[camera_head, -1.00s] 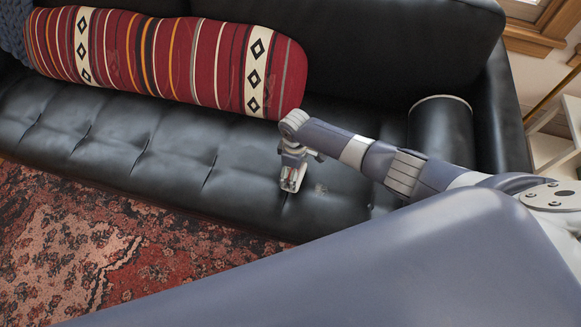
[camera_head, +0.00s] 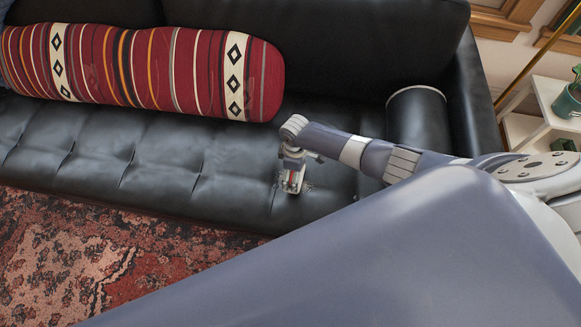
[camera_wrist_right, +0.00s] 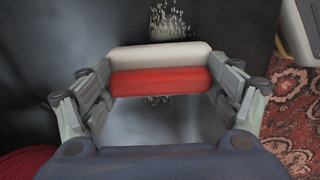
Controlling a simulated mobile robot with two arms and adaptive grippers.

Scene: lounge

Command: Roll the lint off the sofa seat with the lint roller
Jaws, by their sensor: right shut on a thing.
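The lint roller shows in the right wrist view as a red handle (camera_wrist_right: 160,81) and a white roll (camera_wrist_right: 160,56) lying parallel beside it. My right gripper (camera_wrist_right: 160,82) is shut on the red handle, with a finger at each end. In the head view this gripper (camera_head: 292,181) is low over the black sofa seat (camera_head: 235,190); I cannot tell whether the roll touches it. Pale lint (camera_wrist_right: 173,18) lies on the seat beyond the roll, and more lint (camera_wrist_right: 158,99) shows on the near side, partly hidden by the roller. My left gripper is not in view.
A striped red bolster (camera_head: 150,70) lies along the backrest, left of my right arm. A patterned rug (camera_head: 120,260) covers the floor in front. White shelves (camera_head: 540,110) stand at the right.

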